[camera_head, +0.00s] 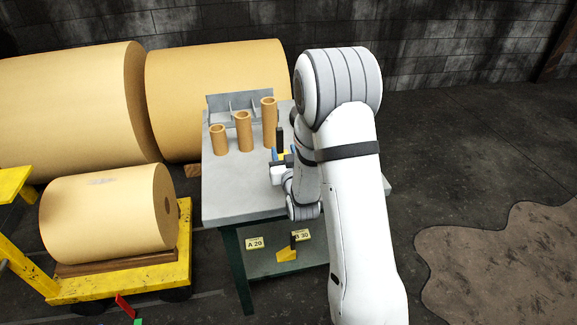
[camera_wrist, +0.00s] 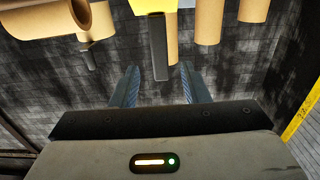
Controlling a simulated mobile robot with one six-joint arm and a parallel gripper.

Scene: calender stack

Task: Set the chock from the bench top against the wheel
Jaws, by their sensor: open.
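The chock on the bench top is a yellow block with a dark upright handle (camera_head: 280,138), partly hidden by my gripper. In the wrist view its yellow body (camera_wrist: 150,5) is cut by the top edge, and its handle (camera_wrist: 158,48) appears between my fingers. My gripper (camera_head: 282,158) is open at the chock, with blue fingers (camera_wrist: 157,80) on either side of the handle; no contact shows. A dark wheel (camera_head: 174,294) shows under the yellow cart (camera_head: 130,285) at left, mostly in shadow.
Three cardboard tubes (camera_head: 244,132) and a grey divided rack (camera_head: 238,102) stand on the bench (camera_head: 230,198). Another yellow chock (camera_head: 287,254) lies on the lower shelf by tags A 20 and B 30. Large rolls (camera_head: 215,90) stand behind. Dark floor is open at right, around a brown patch (camera_head: 500,265).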

